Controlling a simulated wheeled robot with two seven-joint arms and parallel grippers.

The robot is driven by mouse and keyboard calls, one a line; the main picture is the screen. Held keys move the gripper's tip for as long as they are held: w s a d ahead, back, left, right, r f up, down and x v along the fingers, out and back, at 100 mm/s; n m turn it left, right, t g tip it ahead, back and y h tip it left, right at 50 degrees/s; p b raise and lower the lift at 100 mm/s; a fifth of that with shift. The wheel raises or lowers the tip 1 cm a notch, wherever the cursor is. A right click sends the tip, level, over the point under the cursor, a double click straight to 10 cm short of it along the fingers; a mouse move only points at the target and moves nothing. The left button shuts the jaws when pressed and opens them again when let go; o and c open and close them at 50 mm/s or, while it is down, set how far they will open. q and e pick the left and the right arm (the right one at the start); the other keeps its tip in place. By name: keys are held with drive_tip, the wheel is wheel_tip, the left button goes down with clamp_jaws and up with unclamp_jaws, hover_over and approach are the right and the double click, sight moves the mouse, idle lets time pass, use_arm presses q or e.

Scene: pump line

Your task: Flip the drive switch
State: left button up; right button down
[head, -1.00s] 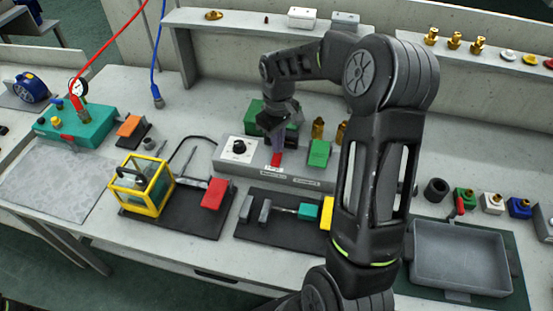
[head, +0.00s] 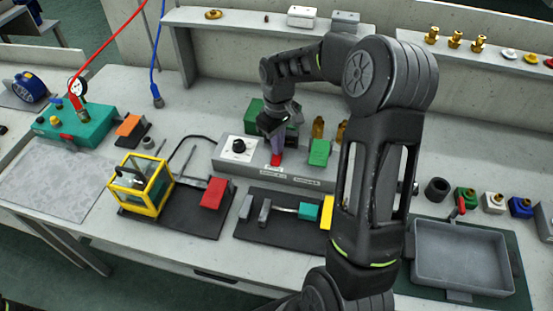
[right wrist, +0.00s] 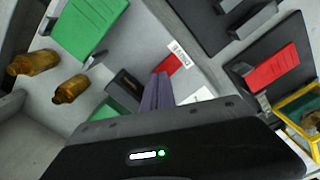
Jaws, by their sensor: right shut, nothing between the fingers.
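The drive switch (head: 276,160) is a small red piece on the front of the grey control box (head: 215,160). In the right wrist view the red switch (right wrist: 171,64) lies beside a white label reading DRIVE (right wrist: 181,50). My right gripper (head: 277,149) points down at it from above, with its fingers together and nothing between them. The fingertips (right wrist: 160,82) are right at the red piece; I cannot tell whether they touch it. They hide part of the switch. My left gripper is not in view.
A yellow-framed case (head: 148,212) and a red block (head: 214,193) stand in front. A grey tray (head: 462,288) is at right.

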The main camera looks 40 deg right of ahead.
drive_tip(key=shift+f+b, duration=0.35)
drive_tip(key=shift+f, duration=0.15)
idle(0.3)
drive_tip(key=shift+r+p, duration=2.5)
drive_tip(key=shift+r, duration=1.05)
